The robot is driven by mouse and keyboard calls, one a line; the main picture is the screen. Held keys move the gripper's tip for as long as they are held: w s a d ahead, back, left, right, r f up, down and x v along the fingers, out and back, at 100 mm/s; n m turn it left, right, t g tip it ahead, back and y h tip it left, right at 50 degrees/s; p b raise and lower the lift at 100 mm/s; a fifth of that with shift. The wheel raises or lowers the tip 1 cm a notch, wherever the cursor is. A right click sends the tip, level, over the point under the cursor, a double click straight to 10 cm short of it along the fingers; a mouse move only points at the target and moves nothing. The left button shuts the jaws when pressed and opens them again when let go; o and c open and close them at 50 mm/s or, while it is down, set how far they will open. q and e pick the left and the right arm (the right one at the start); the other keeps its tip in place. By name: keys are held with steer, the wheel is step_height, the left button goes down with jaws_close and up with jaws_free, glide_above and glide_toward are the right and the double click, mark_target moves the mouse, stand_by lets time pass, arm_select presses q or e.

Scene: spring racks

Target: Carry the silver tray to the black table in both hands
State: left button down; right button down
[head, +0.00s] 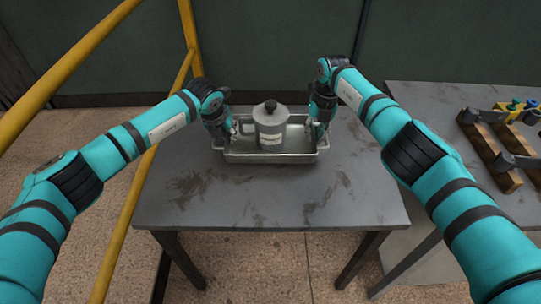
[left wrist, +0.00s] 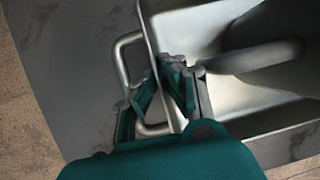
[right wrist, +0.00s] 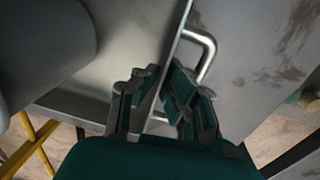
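The silver tray (head: 240,157) is a shallow metal pan with a loop handle at each end. It is at the far side of a dark grey, stained table (head: 270,205); I cannot tell whether it touches the top. A grey lidded pot (head: 270,128) with a black knob stands upright in it. My left gripper (left wrist: 163,75) is shut on the tray's left end wall, beside the left handle (left wrist: 122,62). My right gripper (right wrist: 163,75) is shut on the right end wall, beside the right handle (right wrist: 208,50). The pad contacts are partly hidden.
A second grey table (head: 430,100) stands at the right, with wooden blocks (head: 485,150) bearing dark metal parts. Yellow railing (head: 130,200) runs along the left. A green wall (head: 280,45) closes off the back. The near half of the middle table is clear.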

mark_target(229, 146)
steer(key=shift+f, duration=0.1)
